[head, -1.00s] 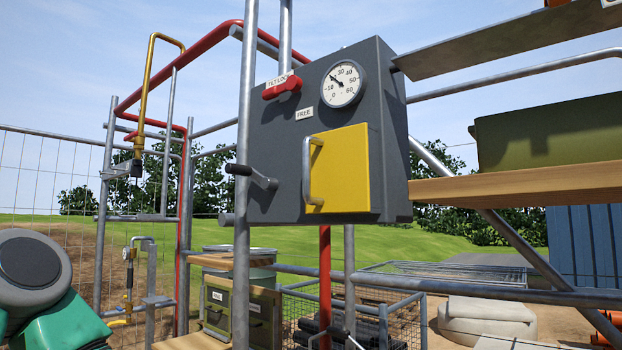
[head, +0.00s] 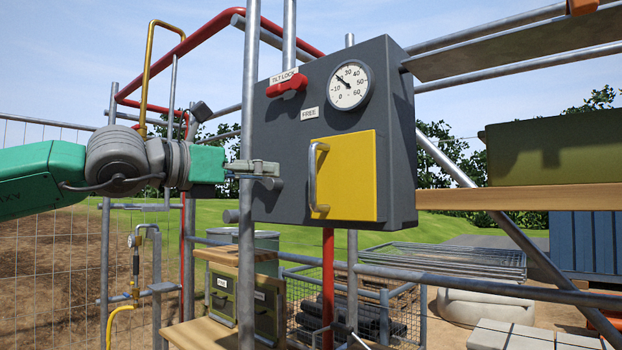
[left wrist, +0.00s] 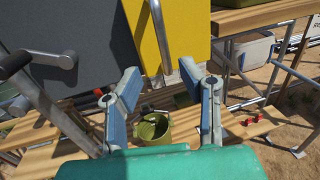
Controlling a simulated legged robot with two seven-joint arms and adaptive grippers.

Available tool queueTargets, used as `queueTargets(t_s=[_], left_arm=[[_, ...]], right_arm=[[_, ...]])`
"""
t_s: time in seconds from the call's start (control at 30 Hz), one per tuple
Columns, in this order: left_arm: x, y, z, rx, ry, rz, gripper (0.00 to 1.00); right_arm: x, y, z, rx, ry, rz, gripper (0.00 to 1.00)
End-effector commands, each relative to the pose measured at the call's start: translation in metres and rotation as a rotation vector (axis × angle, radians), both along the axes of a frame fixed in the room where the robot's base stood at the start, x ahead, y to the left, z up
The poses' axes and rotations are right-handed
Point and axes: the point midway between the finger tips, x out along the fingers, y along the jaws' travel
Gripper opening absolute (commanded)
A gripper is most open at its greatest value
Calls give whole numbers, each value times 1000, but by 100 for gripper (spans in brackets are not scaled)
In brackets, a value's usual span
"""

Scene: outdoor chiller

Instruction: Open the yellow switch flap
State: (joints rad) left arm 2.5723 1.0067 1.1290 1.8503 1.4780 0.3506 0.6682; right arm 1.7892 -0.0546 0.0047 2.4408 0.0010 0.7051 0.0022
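The yellow switch flap (head: 352,178) lies shut against the front of the dark grey box (head: 285,130). Its upright metal handle (head: 314,180) is on the flap's left side. In the left wrist view the flap (left wrist: 190,30) and its handle (left wrist: 160,35) are at the top, beyond my fingertips. My left gripper (head: 272,168) is in front of the box, left of the handle and apart from it. In the left wrist view my left gripper (left wrist: 160,78) has its fingers spread with nothing between them. My right gripper is not in view.
A crank lever (left wrist: 40,60) on the box is left of my fingers in the wrist view. A red tilt lock handle (head: 287,85) and a round gauge (head: 348,85) are above the flap. A vertical pole (head: 248,90) stands at the box's left. A wooden shelf (head: 520,197) is to the right.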

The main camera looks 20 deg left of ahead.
Motion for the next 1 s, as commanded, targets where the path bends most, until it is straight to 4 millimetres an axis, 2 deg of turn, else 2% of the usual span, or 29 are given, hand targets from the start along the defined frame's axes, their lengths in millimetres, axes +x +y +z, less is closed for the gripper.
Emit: queueTargets(t_s=[0.3, 0.5, 0.7, 0.97, 1.0], left_arm=[[57, -37, -1, 3, 3, 0, 34], [81, -52, -1, 2, 1, 0, 34], [90, -58, 0, 1, -1, 0, 34], [91, -59, -1, 1, -1, 0, 34], [91, -59, -1, 1, -1, 0, 20]], right_arm=[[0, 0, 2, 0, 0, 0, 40], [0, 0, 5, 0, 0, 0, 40], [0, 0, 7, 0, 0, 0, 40], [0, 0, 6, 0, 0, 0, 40], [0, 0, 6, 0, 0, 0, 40]])
